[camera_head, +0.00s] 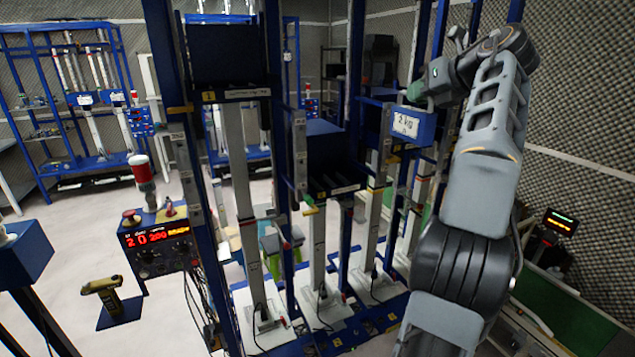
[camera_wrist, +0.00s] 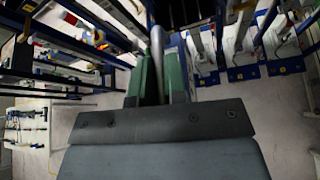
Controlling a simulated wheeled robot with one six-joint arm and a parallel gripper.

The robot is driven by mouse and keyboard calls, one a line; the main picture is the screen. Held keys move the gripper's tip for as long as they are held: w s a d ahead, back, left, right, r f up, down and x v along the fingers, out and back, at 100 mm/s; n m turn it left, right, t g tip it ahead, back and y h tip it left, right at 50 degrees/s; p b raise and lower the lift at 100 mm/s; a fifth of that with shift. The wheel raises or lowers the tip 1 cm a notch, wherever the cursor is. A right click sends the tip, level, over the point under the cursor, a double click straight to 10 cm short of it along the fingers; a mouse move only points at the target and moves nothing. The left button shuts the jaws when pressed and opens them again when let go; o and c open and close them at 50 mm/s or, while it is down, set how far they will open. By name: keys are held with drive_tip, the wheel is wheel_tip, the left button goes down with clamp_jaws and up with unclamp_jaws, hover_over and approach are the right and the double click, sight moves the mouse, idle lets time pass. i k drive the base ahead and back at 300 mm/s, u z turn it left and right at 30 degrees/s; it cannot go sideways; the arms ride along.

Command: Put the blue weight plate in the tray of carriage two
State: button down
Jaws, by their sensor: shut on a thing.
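The blue weight plate (camera_head: 427,127), a block with a white "2 kg" label, is at the upper right in the head view. My gripper (camera_head: 414,93) is directly above it, with green fingers shut on its top. In the wrist view my gripper's green fingers (camera_wrist: 161,78) close on a grey handle-like bar (camera_wrist: 157,42); the plate body is mostly hidden there. The plate appears held up, right of a dark blue tray (camera_head: 335,158) on the middle column. This tray's number is too small to read surely. Another dark tray (camera_head: 228,55), marked 1, sits higher at left.
Blue uprights and pale columns (camera_head: 315,240) stand close around the trays. A control box with red digits (camera_head: 157,245) and a red-topped beacon (camera_head: 141,170) stand at left. A foam wall is at right.

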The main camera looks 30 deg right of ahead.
sight(316, 173)
drive_tip(key=i, duration=1.2)
drive_tip(key=z, duration=0.05)
